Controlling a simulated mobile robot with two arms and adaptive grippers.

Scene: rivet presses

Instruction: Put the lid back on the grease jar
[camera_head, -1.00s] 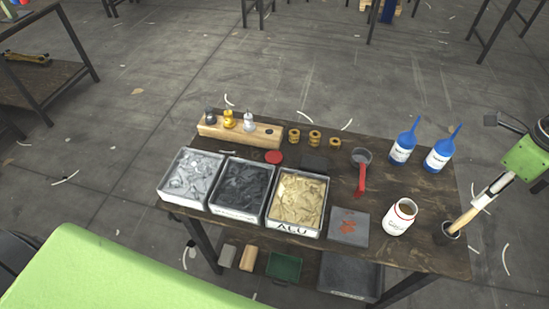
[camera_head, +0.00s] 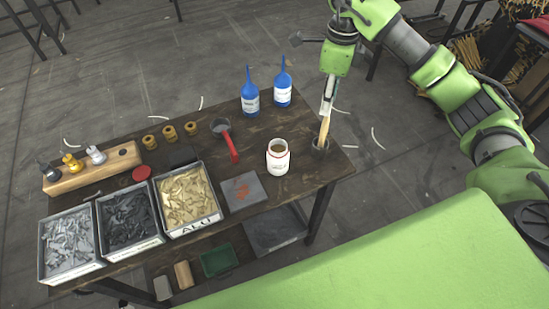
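The grease jar (camera_head: 278,160) is white with a red rim and a label. It stands upright and open on the right part of the workbench, with brownish content in its mouth. The red round lid (camera_head: 141,173) lies flat on the bench, behind the metal bins and well left of the jar. My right gripper (camera_head: 326,108) points down behind and right of the jar. It appears shut on the upper end of a wooden-handled brush (camera_head: 323,130), whose lower end is hidden in a dark cup (camera_head: 320,148). My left gripper is out of view.
Three parts bins (camera_head: 190,226) line the bench's front left. A grey plate (camera_head: 244,192), a red-handled ladle (camera_head: 232,150) and two blue bottles (camera_head: 250,98) stand near the jar. A wooden block with small pots (camera_head: 97,172) and brass rings (camera_head: 169,132) sit behind.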

